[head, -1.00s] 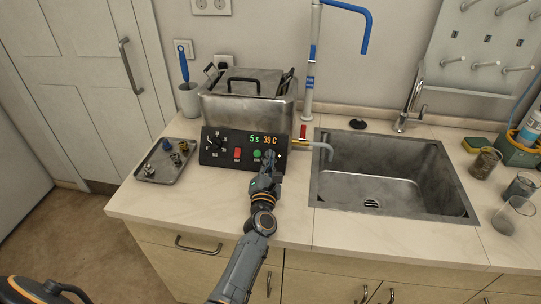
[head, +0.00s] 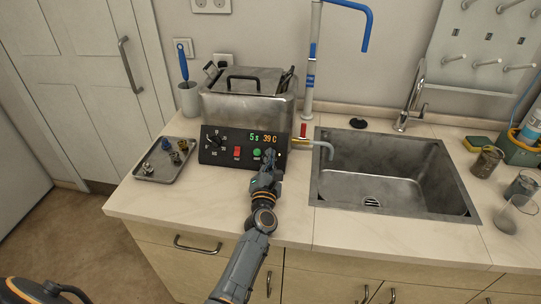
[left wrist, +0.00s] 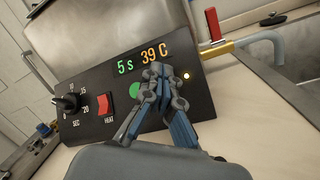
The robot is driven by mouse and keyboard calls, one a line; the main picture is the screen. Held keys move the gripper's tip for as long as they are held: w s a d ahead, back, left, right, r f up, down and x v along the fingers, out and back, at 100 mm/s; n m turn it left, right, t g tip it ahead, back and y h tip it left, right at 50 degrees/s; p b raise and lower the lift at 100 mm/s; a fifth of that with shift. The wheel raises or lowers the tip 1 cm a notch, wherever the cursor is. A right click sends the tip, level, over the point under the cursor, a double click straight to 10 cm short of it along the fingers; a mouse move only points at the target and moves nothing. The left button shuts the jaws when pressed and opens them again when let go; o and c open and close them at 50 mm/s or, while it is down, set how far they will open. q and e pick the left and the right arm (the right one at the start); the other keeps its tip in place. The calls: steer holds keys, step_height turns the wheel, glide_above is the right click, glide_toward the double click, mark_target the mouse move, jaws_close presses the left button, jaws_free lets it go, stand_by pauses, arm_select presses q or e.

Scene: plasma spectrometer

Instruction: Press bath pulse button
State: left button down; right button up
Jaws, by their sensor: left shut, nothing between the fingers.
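The ultrasonic-style metal bath (head: 248,100) stands on the counter with its lid on. Its black front panel (head: 213,157) carries a display (head: 263,139) reading "5 s 39 C", a dial (left wrist: 68,103), a red HEAT switch (left wrist: 105,106) and a round green button (head: 257,154). The green button also shows in the left wrist view (left wrist: 134,97), partly covered by my fingers. My left gripper (head: 269,154) is shut and empty in front of the panel, just right of the green button. In the left wrist view its fingertips (left wrist: 157,70) lie below the display. I cannot tell whether they touch the panel.
A small lit lamp (left wrist: 186,76) is right of the fingers. A drain pipe with a red-handled valve (head: 303,133) sticks out right of the bath, beside the sink (head: 330,190). A tray (head: 165,177) with small parts lies to the left. The counter front is clear.

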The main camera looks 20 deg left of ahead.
arm_select(q)
steer(key=shift+w+f+b, duration=0.15)
steer(key=shift+w+b, duration=0.05)
steer(key=shift+b, duration=0.15)
stand_by(0.5)
steer(key=shift+s+r+p, duration=0.45)
steer(key=shift+s+p, duration=0.15)
steer(key=s+d+r+p, duration=0.1)
steer(key=s+r+p, duration=0.2)
steer(key=s+p, duration=0.1)
steer(key=shift+s+r, duration=0.3)
steer(key=shift+r, duration=0.05)
steer(key=shift+d, duration=0.1)
stand_by(0.5)
